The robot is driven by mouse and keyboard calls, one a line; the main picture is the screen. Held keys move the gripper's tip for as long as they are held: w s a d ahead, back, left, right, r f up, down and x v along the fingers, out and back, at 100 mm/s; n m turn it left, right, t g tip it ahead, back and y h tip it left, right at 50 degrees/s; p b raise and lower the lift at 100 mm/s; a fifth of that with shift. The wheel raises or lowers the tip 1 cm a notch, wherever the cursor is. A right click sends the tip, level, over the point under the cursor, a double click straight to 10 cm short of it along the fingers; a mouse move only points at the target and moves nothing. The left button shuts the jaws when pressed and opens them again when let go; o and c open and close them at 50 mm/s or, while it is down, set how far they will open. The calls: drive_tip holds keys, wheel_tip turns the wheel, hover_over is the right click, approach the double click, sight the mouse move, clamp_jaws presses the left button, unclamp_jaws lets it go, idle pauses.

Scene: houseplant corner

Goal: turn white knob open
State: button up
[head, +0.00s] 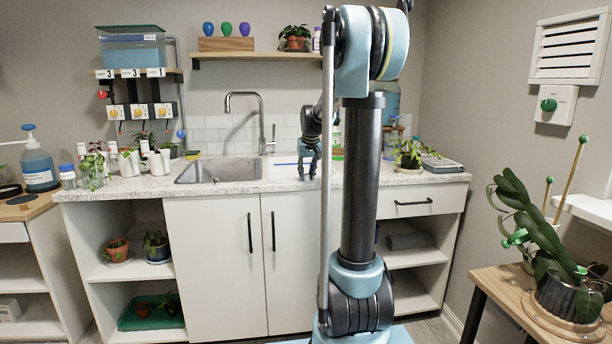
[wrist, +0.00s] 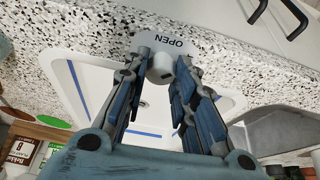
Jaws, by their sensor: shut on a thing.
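The white knob (wrist: 161,70) shows in the wrist view, between the fingertips of my gripper (wrist: 162,64). Both fingers touch its sides, and the gripper is shut on it. A white plate (wrist: 160,43) marked OPEN lies just beyond the knob, its lettering upside down in this view. In the head view my gripper (head: 309,163) points down at the counter's front, right of the sink. The knob cannot be made out there.
A white basin (wrist: 236,104) with blue lines lies under the fingers in the wrist view. The steel sink (head: 218,170) and tap (head: 262,125) are to the left in the head view. The speckled counter (head: 125,187) holds plants and pots. A cabinet (head: 215,255) stands below.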

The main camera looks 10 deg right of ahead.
drive_tip(key=n+y, duration=0.1)
drive_tip(key=n, duration=0.3)
drive_tip(key=shift+w+d+y, duration=0.15)
drive_tip(key=shift+y, duration=0.25)
drive_tip(key=shift+n+g+y, duration=0.5)
drive_tip(key=shift+n+y, duration=0.1)
drive_tip(key=shift+n, duration=1.5)
drive_tip(key=shift+d, duration=0.1)
drive_tip(key=o, duration=1.1)
drive_tip(key=shift+c, duration=0.2)
drive_tip(key=v, duration=1.2)
drive_tip(key=shift+w, duration=0.2)
